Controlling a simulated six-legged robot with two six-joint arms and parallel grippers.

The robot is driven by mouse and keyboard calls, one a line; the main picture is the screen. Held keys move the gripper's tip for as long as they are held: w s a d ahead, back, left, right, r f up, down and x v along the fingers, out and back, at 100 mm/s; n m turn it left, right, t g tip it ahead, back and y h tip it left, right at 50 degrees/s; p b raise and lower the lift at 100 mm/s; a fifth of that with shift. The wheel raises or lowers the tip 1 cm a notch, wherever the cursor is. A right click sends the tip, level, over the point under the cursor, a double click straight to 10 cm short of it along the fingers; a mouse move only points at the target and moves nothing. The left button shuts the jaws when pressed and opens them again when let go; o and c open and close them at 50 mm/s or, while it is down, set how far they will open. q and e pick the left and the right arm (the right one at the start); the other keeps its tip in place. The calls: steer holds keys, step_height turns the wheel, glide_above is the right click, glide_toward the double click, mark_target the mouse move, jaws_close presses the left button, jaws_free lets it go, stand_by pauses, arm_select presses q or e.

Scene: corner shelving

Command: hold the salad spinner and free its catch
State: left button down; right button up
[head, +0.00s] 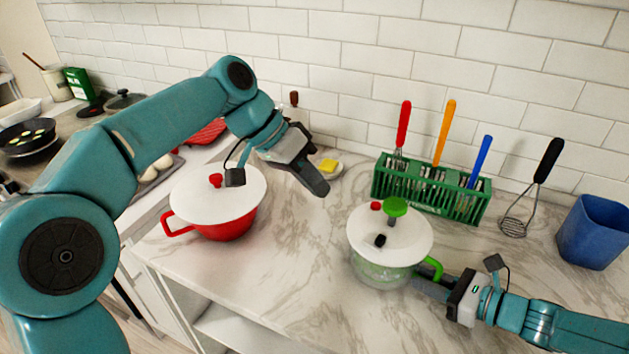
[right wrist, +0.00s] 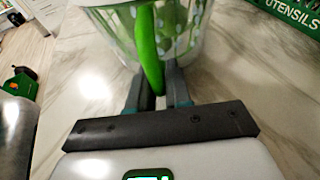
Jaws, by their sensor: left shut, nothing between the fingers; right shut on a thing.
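The salad spinner (head: 385,275) stands upright on the marble counter. It has a clear bowl and a white lid (head: 408,246) with a green knob (head: 395,207), a red button (head: 376,206) and a black piece (head: 380,240). Which of these is the catch I cannot tell. My right gripper (head: 424,284) is shut on the spinner's green handle (head: 433,266); the handle (right wrist: 149,50) also shows between the fingers (right wrist: 160,98) in the right wrist view. My left gripper (head: 322,190) is shut and empty, above the counter to the left of the spinner, apart from it.
A red pot with a white lid (head: 220,200) stands left of the spinner. Behind are a green utensil rack (head: 430,192), a whisk (head: 530,200) and a plate with a yellow block (head: 328,166). A blue bin (head: 594,232) stands right. The counter between pot and spinner is clear.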

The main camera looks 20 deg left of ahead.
steer(key=o, duration=0.9)
